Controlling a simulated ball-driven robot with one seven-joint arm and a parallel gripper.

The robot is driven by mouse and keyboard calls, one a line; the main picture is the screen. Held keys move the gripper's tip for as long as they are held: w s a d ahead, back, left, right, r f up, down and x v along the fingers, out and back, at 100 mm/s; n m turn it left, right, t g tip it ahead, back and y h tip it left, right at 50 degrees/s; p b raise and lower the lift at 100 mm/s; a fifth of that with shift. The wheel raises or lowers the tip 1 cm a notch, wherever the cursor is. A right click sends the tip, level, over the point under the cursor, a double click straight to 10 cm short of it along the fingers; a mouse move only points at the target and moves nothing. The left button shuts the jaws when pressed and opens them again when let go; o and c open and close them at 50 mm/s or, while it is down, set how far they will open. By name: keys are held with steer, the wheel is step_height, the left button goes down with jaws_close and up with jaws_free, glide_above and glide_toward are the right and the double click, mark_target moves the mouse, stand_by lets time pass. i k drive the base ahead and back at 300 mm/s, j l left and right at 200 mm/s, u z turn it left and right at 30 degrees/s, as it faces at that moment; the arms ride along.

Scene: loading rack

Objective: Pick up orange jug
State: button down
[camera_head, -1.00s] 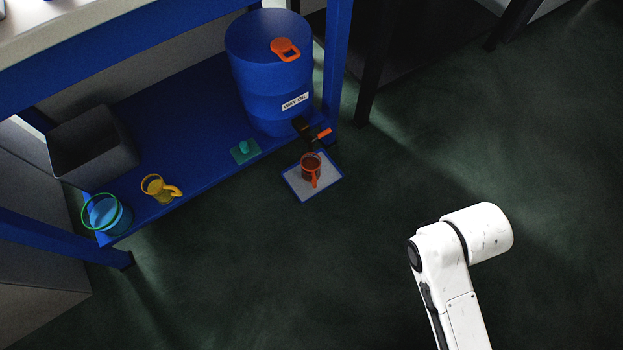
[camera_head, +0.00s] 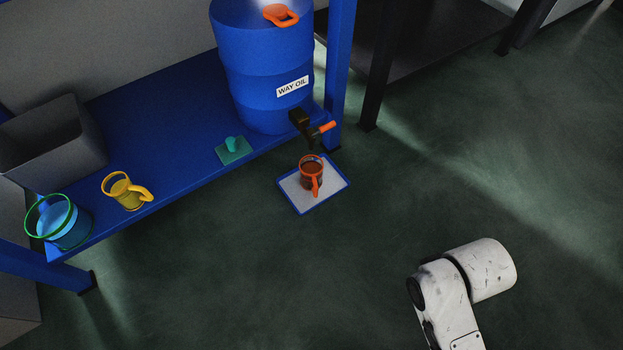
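The orange jug (camera_head: 317,184) has an orange rim and handle and a dark brown inside. It stands upright on a white mat with a blue border (camera_head: 331,192) on the floor, just below the black tap with an orange handle (camera_head: 311,127). The white link of my arm shows at the lower right, well apart from the jug. My gripper is not in view.
A blue drum labelled WAY OIL (camera_head: 262,75) stands on a blue shelf (camera_head: 150,105). A blue post (camera_head: 340,70) rises behind the mat. The floor on the right is clear.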

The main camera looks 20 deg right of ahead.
mark_target(310, 166)
steer(key=i+l+u, duration=0.25)
steer(key=i+l, duration=0.25)
steer(key=i+l+u, duration=0.25)
steer(key=i+l, duration=0.35)
